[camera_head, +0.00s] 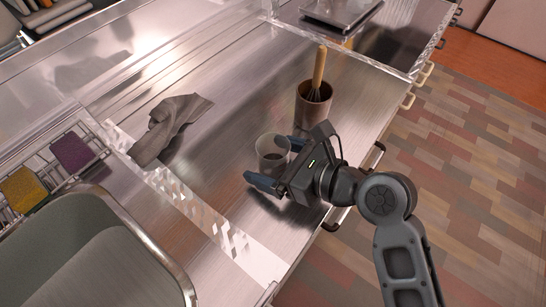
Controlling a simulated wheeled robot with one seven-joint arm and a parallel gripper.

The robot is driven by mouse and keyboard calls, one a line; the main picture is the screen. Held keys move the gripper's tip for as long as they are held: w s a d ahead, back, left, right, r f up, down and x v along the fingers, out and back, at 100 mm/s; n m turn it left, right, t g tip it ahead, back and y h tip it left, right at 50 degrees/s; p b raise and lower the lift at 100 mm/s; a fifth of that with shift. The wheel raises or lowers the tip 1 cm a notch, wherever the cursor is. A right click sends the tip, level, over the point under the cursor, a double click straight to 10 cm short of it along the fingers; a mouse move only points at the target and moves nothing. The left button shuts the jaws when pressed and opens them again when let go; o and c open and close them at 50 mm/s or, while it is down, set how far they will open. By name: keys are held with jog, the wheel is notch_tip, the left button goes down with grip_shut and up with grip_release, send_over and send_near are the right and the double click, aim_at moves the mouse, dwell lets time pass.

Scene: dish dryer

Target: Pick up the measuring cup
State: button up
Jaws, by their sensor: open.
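The measuring cup (272,148) is a small clear cup with a dark patch showing inside. It stands upright on the metal counter (215,135), near its front edge. My gripper (278,165) is open, with one blue finger at the cup's lower left and the other behind its right side. The cup is at the mouth of the spread fingers. I cannot tell whether either finger touches it.
A brown canister (314,108) with a wooden-handled whisk (318,72) stands just behind my gripper. A grey cloth (172,125) lies to the left. A sink (85,260) and a wire rack with sponges (70,152) are at lower left. Drawer handles line the counter front.

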jog(key=c, duration=1.1)
jog(key=shift+r, duration=0.15)
